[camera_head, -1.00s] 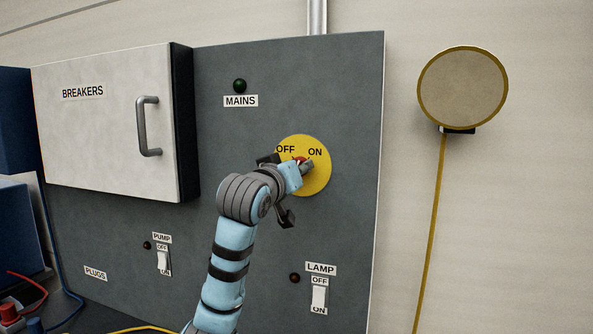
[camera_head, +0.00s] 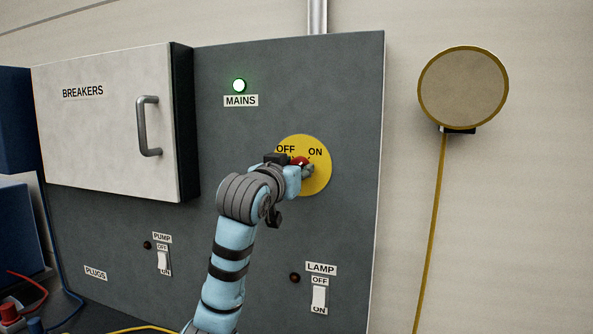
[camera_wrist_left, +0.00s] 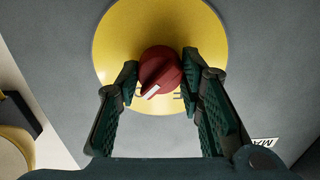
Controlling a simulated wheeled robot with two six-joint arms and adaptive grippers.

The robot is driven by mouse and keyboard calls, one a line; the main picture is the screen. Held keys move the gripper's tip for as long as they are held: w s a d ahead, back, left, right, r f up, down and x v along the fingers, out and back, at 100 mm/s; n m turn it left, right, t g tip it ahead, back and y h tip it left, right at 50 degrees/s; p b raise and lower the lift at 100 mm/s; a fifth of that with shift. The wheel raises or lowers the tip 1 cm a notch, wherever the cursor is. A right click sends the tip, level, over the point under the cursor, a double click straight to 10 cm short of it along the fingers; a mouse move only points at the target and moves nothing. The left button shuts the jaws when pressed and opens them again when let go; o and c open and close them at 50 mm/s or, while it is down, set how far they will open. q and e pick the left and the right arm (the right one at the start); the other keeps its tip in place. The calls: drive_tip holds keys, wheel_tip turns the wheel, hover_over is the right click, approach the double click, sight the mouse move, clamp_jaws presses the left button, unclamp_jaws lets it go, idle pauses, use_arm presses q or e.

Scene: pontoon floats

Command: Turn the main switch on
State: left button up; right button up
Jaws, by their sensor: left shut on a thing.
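The main switch is a red rotary knob (camera_head: 300,161) on a round yellow plate (camera_head: 319,180) marked OFF and ON. In the left wrist view the red knob (camera_wrist_left: 160,72) sits between the two fingers of my left gripper (camera_wrist_left: 160,82), and its white mark points to the lower left of that picture. My left gripper (camera_head: 303,170) is shut on the knob and hides part of it in the head view. The MAINS lamp (camera_head: 239,86) above left glows bright green-white. My right gripper is not in view.
A grey panel carries the white BREAKERS box (camera_head: 110,130) with a bar handle (camera_head: 147,126). Below are the PUMP switch (camera_head: 163,260) and LAMP switch (camera_head: 319,298).

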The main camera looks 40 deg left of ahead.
use_arm(q)
drive_tip(key=shift+r, duration=0.15)
drive_tip(key=o, duration=1.2)
drive_tip(key=shift+c, duration=0.2)
drive_tip(key=v, duration=1.2)
drive_tip(key=shift+w, duration=0.1)
